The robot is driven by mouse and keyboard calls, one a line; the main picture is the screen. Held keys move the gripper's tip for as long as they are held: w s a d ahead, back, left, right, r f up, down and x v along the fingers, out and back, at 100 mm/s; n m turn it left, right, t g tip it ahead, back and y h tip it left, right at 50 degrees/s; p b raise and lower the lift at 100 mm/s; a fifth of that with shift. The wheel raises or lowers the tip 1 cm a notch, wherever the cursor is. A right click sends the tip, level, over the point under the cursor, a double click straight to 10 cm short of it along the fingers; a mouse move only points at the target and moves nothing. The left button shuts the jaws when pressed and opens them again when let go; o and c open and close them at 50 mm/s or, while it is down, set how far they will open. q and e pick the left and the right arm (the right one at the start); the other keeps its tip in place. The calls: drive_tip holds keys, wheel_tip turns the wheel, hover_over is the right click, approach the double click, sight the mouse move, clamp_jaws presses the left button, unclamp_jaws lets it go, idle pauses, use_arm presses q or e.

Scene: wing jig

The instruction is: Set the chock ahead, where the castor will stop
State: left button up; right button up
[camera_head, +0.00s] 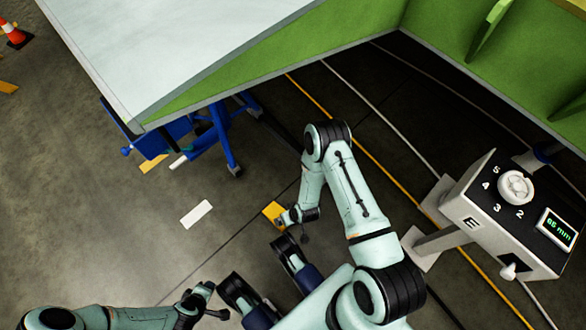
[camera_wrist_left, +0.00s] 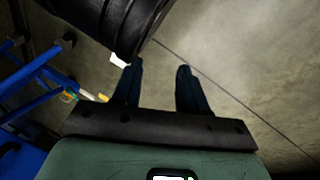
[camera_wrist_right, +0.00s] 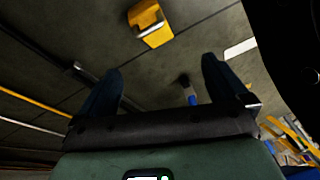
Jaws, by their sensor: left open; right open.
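The yellow chock (camera_head: 274,213) lies on the floor in the head view, just beside my right gripper (camera_head: 288,222). In the right wrist view the chock (camera_wrist_right: 150,25) shows at the top, beyond the open fingers (camera_wrist_right: 162,68) and not between them. A pale strip shows on its face. My left gripper (camera_head: 208,298) is low in the head view, away from the chock. In the left wrist view its fingers (camera_wrist_left: 158,68) are apart with only floor between them. A blue wheeled stand (camera_head: 220,140) is under the panel's edge; I cannot make out its castor clearly.
A large white and green wing panel (camera_head: 180,50) overhangs the top. A control box (camera_head: 515,215) with a dial and a readout of 66 mm stands at right. A white floor mark (camera_head: 197,214) lies left of the chock. A traffic cone (camera_head: 14,34) is far left. The left floor is mostly clear.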

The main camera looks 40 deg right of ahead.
drive_tip(key=s+a+r+m, duration=0.1)
drive_tip(key=s+r, duration=0.3)
drive_tip(key=r, duration=0.5)
drive_tip(key=shift+s+a+r+m+g+y, duration=0.2)
drive_tip(key=shift+s+a+m+g+y, duration=0.2)
drive_tip(key=shift+m, duration=0.3)
